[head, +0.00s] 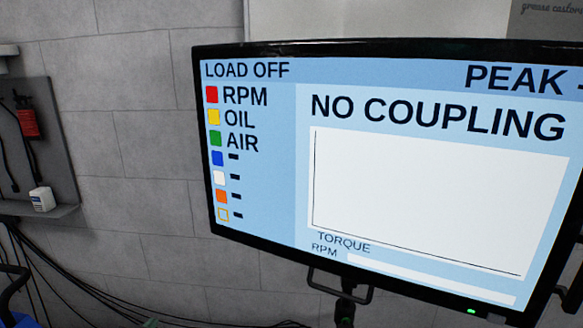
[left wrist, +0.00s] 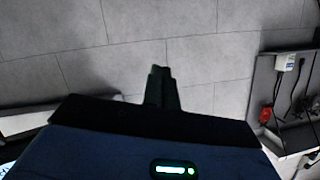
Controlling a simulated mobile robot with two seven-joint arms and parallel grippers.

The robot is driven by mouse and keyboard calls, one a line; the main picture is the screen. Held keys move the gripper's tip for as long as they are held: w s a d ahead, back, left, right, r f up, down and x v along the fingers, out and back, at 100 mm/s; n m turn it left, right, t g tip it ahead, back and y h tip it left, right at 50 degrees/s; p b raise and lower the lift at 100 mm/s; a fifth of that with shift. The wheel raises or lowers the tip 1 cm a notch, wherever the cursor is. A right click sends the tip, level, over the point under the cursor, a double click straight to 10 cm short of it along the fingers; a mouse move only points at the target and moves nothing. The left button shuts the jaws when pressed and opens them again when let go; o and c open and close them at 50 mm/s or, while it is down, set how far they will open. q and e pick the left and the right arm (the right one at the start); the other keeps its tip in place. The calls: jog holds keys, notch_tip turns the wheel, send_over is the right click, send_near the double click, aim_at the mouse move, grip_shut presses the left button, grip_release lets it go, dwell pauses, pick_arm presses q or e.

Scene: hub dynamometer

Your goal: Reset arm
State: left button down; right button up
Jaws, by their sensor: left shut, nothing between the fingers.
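My left gripper (left wrist: 160,76) shows in the left wrist view as dark green fingers pressed together, shut and empty. Behind it is only the grey block wall, and it touches nothing that I can see. In the head view only a small greenish tip shows at the bottom edge, too little to tell its pose. My right gripper is in neither view.
A large monitor (head: 440,180) reading "LOAD OFF" and "NO COUPLING" fills the right of the head view, with a handle below it. A wall panel (head: 45,135) with a red item (head: 28,122) and a white container (head: 42,198) is at left. Black cables (head: 75,278) run below.

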pick_arm(q)
jog(key=s+d+f+g+h, duration=0.1)
jog(key=s+d+f, duration=0.1)
jog(key=s+f, duration=0.25)
jog(key=s+d+f+g, duration=0.1)
jog(key=s+d+f, duration=0.2)
jog(key=s+f, duration=0.15)
jog(key=s+d+f+g, duration=0.1)
jog(key=s+d+f, duration=0.1)
jog(key=s, duration=0.8)
jog(key=s+d+f+g+h, duration=0.1)
jog(key=s+d, duration=0.4)
jog(key=s, duration=0.6)
jog(key=s+d+f+n+g+h, duration=0.1)
jog(key=s+d+f, duration=0.2)
jog(key=s, duration=0.8)
jog(key=shift+d+g, duration=0.3)
